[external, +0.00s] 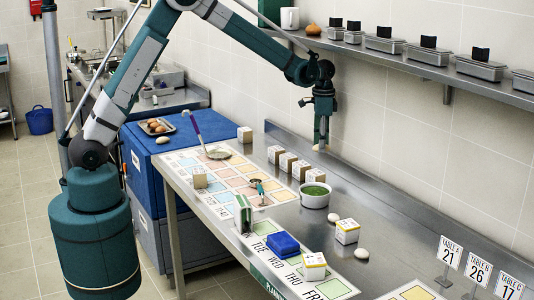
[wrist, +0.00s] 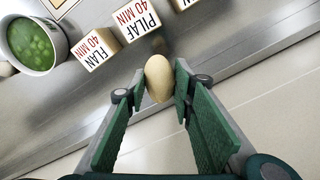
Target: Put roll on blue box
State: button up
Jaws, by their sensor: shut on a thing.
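My gripper (external: 321,138) is raised above the back edge of the steel table. It is shut on a pale, egg-shaped roll (wrist: 158,79), which sits between the fingertips in the wrist view. In the external view only a small pale bit of the roll (external: 318,147) shows below the fingers. A small blue box (external: 282,244) lies on the weekday strip near the table's front, to the lower left of my gripper. Nothing is seen on top of it.
Several labelled blocks (external: 289,162) stand in a row below my gripper, beside a bowl of green food (external: 315,195). Loose pale egg-shaped things (external: 361,253) lie on the table. A wall shelf (external: 400,62) with steel containers runs behind. Table signs (external: 448,252) stand at right.

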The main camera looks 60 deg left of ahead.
jog(key=a+n, duration=0.1)
jog(key=a, duration=2.1)
jog(key=n, duration=0.4)
send_over(187, 137)
notch_tip(187, 137, down, 2)
jog(key=shift+a+f, duration=0.15)
jog(key=shift+f, duration=0.05)
jog(key=shift+f, duration=0.1)
jog(key=shift+f+b, duration=0.4)
jog(key=shift+f, duration=2.65)
jog(key=shift+f, duration=0.15)
jog(key=shift+f, duration=1.75)
